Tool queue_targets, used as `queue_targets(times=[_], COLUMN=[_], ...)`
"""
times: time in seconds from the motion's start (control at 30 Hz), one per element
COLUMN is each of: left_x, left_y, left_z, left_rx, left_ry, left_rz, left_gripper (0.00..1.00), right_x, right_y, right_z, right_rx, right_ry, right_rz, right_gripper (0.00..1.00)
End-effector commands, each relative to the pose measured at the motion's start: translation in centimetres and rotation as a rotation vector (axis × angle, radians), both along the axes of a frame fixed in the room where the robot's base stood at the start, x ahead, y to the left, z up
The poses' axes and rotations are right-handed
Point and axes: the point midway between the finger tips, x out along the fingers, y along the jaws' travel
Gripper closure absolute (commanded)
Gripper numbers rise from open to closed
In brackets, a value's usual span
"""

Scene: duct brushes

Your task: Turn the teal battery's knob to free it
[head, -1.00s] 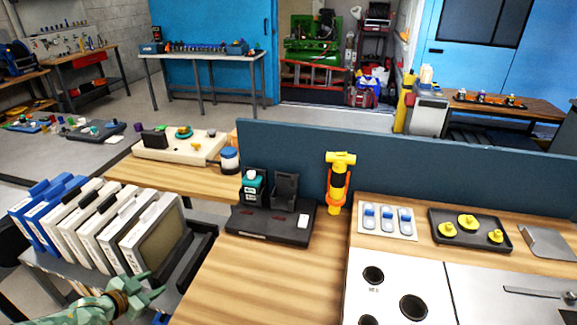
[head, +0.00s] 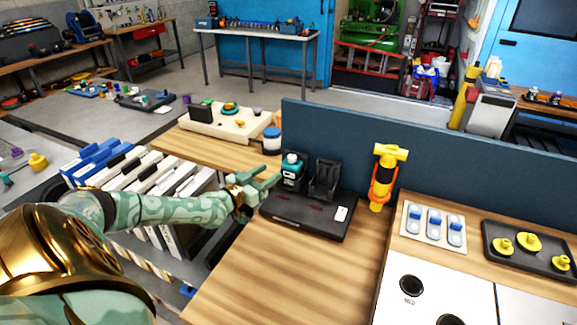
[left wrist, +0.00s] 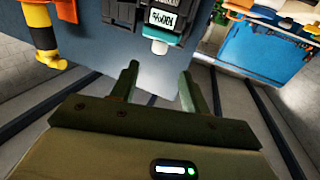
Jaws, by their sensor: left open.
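The teal battery (head: 290,179) stands upright in the left bay of the black charger (head: 309,216). It has a dark body, a teal upper part and a pale knob (head: 292,158) on top. In the left wrist view the battery (left wrist: 163,18) appears upside down, with its label and pale knob (left wrist: 160,46) beyond the fingertips. My left gripper (head: 268,184) is just left of the battery, open and apart from it. Its two fingers (left wrist: 158,82) also show in the left wrist view with nothing between them. My right gripper is not in view.
The charger's right bay (head: 326,180) looks empty. The wooden counter (head: 285,265) in front is clear.

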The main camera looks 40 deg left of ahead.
Motion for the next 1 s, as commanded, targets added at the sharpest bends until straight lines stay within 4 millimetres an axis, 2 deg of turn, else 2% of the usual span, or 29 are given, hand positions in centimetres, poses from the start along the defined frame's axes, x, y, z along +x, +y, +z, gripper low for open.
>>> queue_targets(times=[0.03, 0.1, 0.33, 0.5, 0.8, 0.97, 1.0], left_x=[1.5, 3.3, 7.5, 8.7, 8.9, 8.9, 8.9], left_y=[0.0, 0.0, -0.1, 0.0, 0.0, 0.0, 0.0], left_z=[-0.4, -0.4, -0.4, -0.2, 0.0, 0.0, 0.0], left_rx=[-0.002, 0.000, -0.001, 0.000, 0.000, 0.000, 0.000], left_ry=[-0.004, -0.003, 0.001, 0.001, 0.002, 0.002, 0.002], left_rz=[0.001, 0.001, 0.000, 0.001, 0.000, 0.000, 0.001], left_gripper=[0.54, 0.54, 0.54, 0.54, 0.54, 0.98, 0.99], right_x=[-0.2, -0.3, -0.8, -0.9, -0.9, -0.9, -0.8], right_y=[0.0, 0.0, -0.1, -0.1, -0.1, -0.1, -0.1], right_z=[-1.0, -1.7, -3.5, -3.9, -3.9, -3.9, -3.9], right_rx=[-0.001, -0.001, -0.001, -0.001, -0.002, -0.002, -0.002], right_ry=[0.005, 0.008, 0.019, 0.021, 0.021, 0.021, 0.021], right_rz=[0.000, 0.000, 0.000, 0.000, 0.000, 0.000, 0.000], right_gripper=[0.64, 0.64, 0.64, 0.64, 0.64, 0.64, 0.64])
